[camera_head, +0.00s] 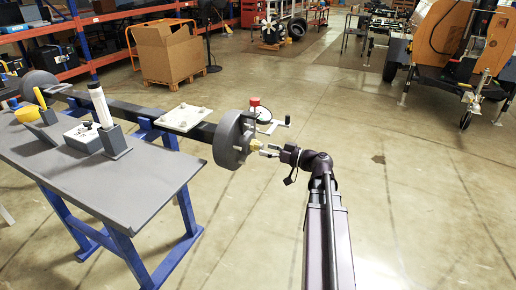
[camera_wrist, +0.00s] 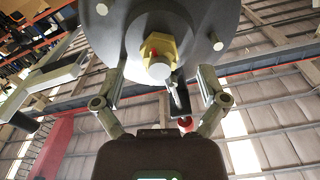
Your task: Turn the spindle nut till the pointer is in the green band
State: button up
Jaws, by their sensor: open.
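The brass spindle nut (camera_wrist: 151,44) sits on the face of a grey round hub (camera_wrist: 195,22) in the wrist view, with a small red mark on it and a pale spindle end in front. In the head view the nut (camera_head: 256,144) shows small, on the hub (camera_head: 229,140) at the axle's near end. My gripper (camera_wrist: 160,82) is open, one finger to each side just below the nut in the wrist view, not closed on it. In the head view my gripper (camera_head: 269,150) is beside the nut. A round dial (camera_head: 263,115) stands behind the hub; its pointer and green band are too small to read.
A red-topped post (camera_head: 254,102) and a crank handle (camera_head: 275,124) stand near the hub. A grey bench (camera_head: 110,178) on blue legs holds a white tube (camera_head: 100,106) and a boxed device (camera_head: 84,137).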

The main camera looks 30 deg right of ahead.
aim_at(260, 148)
jog(key=shift+x, duration=1.55)
jog(key=c, duration=1.1)
